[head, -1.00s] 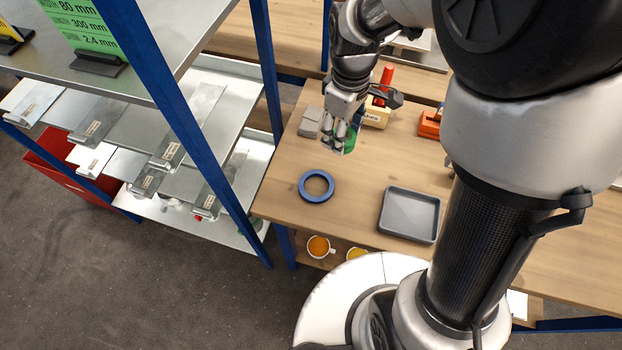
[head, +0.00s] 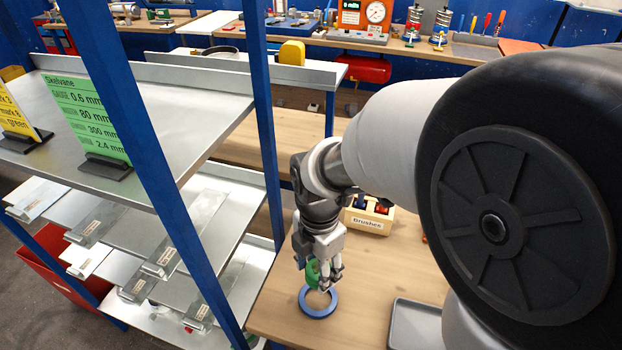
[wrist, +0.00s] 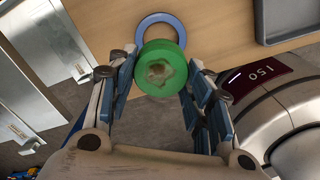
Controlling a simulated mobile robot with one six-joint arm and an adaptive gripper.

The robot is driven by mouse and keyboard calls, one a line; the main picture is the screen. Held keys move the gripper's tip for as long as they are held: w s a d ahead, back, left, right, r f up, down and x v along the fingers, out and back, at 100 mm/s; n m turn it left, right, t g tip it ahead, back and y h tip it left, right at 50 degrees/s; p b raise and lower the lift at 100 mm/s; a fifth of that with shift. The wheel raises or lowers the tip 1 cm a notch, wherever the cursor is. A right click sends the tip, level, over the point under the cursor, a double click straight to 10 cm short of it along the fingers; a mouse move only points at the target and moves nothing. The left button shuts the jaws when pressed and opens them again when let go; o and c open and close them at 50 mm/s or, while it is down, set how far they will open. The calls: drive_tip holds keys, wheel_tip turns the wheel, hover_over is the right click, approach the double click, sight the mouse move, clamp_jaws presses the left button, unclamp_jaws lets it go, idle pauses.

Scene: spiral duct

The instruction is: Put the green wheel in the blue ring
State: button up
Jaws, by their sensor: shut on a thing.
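The green wheel (wrist: 160,68) is a round green disc with a worn pale patch in its middle. My gripper (head: 319,274) is shut on it, with a finger on each side in the wrist view. The blue ring (head: 318,312) lies flat on the wooden table near its left end. In the head view the wheel (head: 314,272) is just above the far side of the ring. In the wrist view the ring (wrist: 146,22) shows behind the wheel, which hides its near part. The exact height of the wheel above the ring cannot be told.
A grey tray (head: 416,326) sits on the table right of the ring. A labelled brush box (head: 369,222) stands farther back. A blue-posted metal shelf (head: 180,190) stands close on the left. The wood between ring and tray is clear.

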wheel_tip(320, 180, down, 11)
drive_tip(key=b, duration=0.3)
drive_tip(key=shift+r, duration=0.15)
drive_tip(key=shift+b, duration=0.3)
drive_tip(key=o, duration=1.3)
drive_tip(key=shift+c, duration=0.2)
